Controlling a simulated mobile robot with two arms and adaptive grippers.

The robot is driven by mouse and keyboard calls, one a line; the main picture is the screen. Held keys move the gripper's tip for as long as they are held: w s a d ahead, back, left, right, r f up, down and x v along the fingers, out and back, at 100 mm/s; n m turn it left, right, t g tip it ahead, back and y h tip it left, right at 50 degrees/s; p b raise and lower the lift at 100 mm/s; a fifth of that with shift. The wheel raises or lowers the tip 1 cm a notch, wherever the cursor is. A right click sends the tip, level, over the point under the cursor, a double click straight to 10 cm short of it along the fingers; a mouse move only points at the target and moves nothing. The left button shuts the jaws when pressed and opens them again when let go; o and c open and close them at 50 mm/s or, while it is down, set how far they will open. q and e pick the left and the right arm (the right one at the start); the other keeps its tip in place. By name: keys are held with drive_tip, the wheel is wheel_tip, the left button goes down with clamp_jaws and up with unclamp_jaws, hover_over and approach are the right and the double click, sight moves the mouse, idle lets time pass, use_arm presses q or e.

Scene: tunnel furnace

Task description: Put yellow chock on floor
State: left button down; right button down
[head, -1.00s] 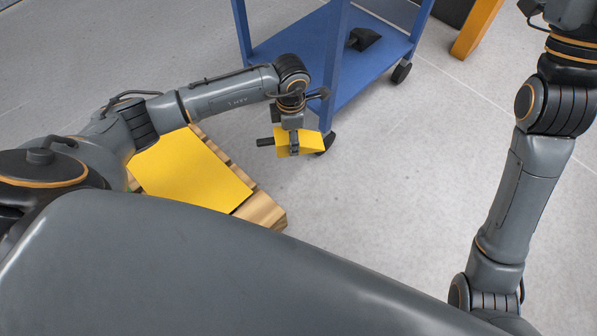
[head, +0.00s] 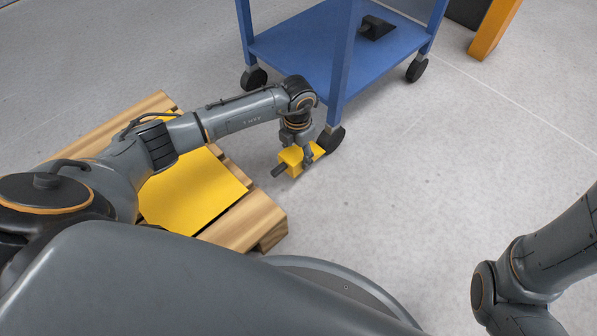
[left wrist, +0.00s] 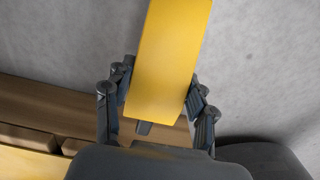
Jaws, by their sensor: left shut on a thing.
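The yellow chock (head: 290,158) has a dark handle at its left end. My left gripper (head: 306,156) is shut on it and points down, just left of the blue cart's near wheel (head: 329,139). In the left wrist view the chock (left wrist: 168,60) fills the space between the two fingers, with grey floor behind it. I cannot tell whether its underside touches the floor (head: 400,220). My right gripper is out of the picture; only part of that arm shows at the lower right.
The blue cart (head: 390,65) stands at the top centre, with a black chock-like object (head: 376,27) on its lower shelf. A wooden pallet (head: 240,222) with a yellow sheet (head: 195,190) lies under my left arm. Floor to the right is clear.

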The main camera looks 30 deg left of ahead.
sight(297, 153)
use_arm(q)
wheel_tip(297, 153, down, 7)
drive_tip(key=b, duration=0.4)
drive_tip(key=shift+r, duration=0.2)
drive_tip(key=shift+f, duration=0.1)
drive_tip(key=shift+c, duration=2.2)
unclamp_jaws()
wheel_tip(297, 153, up, 12)
drive_tip(key=p, duration=0.9)
